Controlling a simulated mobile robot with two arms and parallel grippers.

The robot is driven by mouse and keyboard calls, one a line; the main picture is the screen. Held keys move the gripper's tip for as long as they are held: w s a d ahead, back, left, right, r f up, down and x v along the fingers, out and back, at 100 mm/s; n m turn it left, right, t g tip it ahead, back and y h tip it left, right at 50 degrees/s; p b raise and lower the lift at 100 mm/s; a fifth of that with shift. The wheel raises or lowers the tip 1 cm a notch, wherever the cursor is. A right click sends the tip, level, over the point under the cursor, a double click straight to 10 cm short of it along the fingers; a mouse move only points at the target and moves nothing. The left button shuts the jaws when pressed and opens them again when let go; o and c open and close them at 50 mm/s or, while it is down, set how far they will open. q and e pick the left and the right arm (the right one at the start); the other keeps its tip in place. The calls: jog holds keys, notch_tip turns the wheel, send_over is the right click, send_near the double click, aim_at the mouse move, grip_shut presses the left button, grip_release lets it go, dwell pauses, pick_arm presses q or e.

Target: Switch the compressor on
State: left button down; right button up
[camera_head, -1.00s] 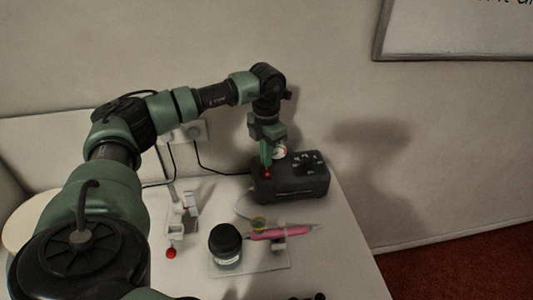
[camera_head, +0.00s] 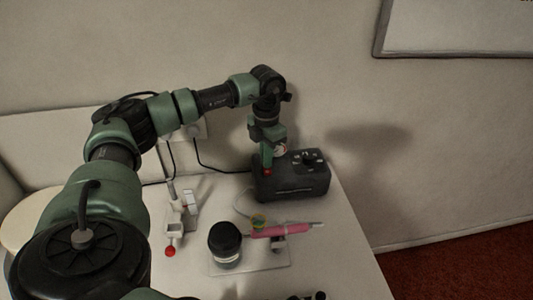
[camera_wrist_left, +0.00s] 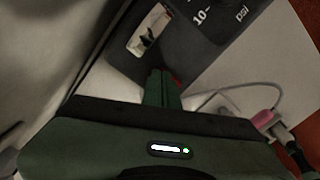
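The compressor (camera_head: 300,184) is a dark grey box at the back right of the white table, with a dark knob (camera_head: 309,157) on top. Its red switch (camera_head: 267,172) shows at the left end; it shows partly in the wrist view (camera_wrist_left: 177,80), behind the fingers. My left gripper (camera_head: 267,163) points down at this switch, its tips at or just above it. I cannot tell whether they touch. In the wrist view the two green fingers (camera_wrist_left: 160,88) are together and hold nothing. The switch's position is hidden. My right gripper is not in view.
A pink airbrush (camera_head: 283,231) lies on a holder in front of the compressor, beside a dark-lidded jar (camera_head: 225,243). A white stand with a red ball (camera_head: 170,252) stands to the left. A wall socket (camera_head: 195,130) with black cables is behind.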

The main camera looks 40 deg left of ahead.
pick_arm(q)
jog(key=shift+f, duration=0.15)
jog(key=shift+s, duration=0.1)
notch_tip(320, 180, up, 2)
jog(key=shift+p, duration=0.9)
jog(key=shift+r+p, duration=1.9)
jog(key=shift+r, duration=0.65)
jog(key=shift+f, duration=0.1)
